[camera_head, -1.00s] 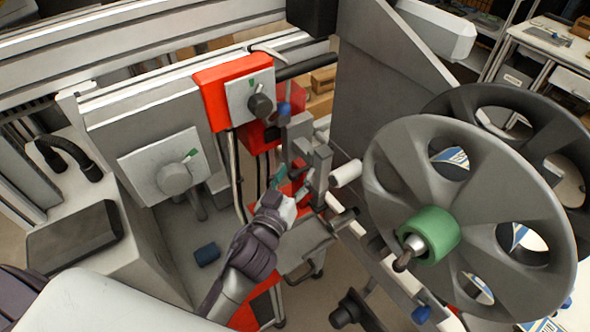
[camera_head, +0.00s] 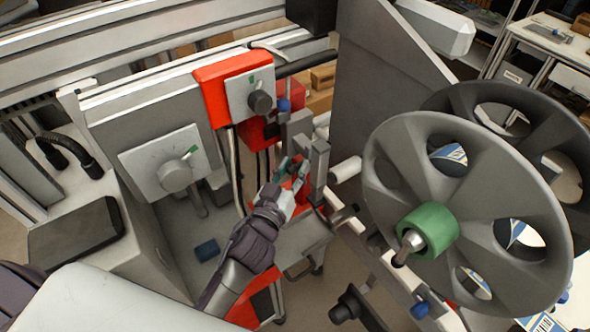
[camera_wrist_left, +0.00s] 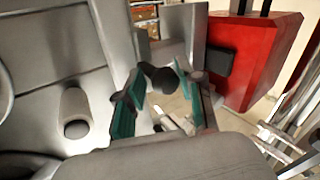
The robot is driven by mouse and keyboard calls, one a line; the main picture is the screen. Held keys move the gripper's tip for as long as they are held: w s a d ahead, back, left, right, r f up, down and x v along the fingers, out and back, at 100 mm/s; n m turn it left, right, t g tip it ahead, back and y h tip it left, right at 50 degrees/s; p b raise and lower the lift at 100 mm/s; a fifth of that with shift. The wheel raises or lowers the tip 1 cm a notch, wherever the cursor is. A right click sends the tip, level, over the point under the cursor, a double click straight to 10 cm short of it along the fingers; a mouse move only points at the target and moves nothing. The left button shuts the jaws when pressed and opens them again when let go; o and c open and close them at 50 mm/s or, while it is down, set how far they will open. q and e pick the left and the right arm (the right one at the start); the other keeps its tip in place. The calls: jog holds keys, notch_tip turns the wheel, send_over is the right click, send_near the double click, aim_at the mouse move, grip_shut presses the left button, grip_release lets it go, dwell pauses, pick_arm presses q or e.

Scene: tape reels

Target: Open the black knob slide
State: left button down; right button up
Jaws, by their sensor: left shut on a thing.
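The black knob (camera_wrist_left: 160,77) shows in the left wrist view as a dark round end between the teal finger pads of my left gripper (camera_wrist_left: 154,84). My left gripper is shut on it, though in this view the pads look somewhat apart around it. In the head view my left gripper (camera_head: 291,172) is at the grey metal slide block (camera_head: 318,168), left of the reels. The knob is hidden there by the fingers and the block. My right gripper is not in view.
A large grey reel (camera_head: 470,155) with a green hub (camera_head: 429,231) stands to the right. A red control box (camera_head: 238,88) with a dark dial is above the gripper. A grey panel (camera_head: 165,160) with a dial is on the left. A white roller (camera_head: 346,170) sits close right.

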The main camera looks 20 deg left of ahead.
pick_arm(q)
jog(key=w+a, duration=0.1)
jog(key=a, duration=0.1)
jog(key=w+a, duration=0.2)
jog(key=shift+p, duration=0.4)
jog(key=shift+w+a, duration=0.2)
jog(key=shift+a, duration=0.05)
jog(key=shift+s+d, duration=0.1)
jog(key=c, duration=0.7)
grip_release()
jog(key=shift+s, duration=0.1)
jog(key=s, duration=0.8)
jog(key=s+a, duration=0.1)
jog(key=s, duration=0.2)
jog(key=shift+s, duration=0.4)
